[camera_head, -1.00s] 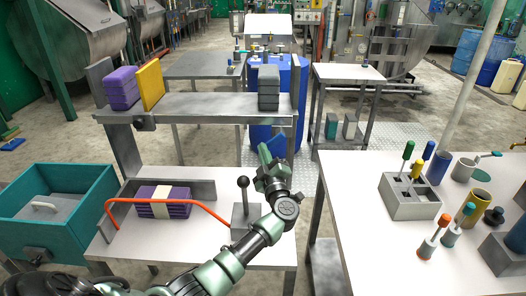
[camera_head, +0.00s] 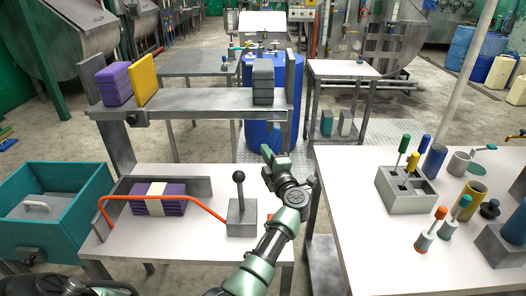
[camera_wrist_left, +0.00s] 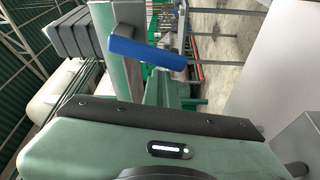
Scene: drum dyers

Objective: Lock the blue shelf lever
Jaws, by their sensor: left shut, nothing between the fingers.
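The blue shelf lever (camera_wrist_left: 147,53) shows in the left wrist view as a blue bar on a grey mount at the shelf's end. It lies crosswise, slightly tilted, just beyond my gripper. In the head view I cannot pick it out; my gripper and the blue drum behind make that spot unclear. My left gripper (camera_head: 267,153) is shut and empty, pointing up and away below the right end of the shelf (camera_head: 190,101). In the wrist view its green body fills the lower part, and no contact with the lever shows. My right gripper is not in view.
The shelf bears purple blocks (camera_head: 116,84), a yellow board (camera_head: 144,79) and grey blocks (camera_head: 263,81). Below, a white table holds a black-knobbed lever (camera_head: 239,178) and an orange-red bar (camera_head: 188,198). A tool table (camera_head: 360,225) stands right. A blue drum (camera_head: 258,136) stands behind.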

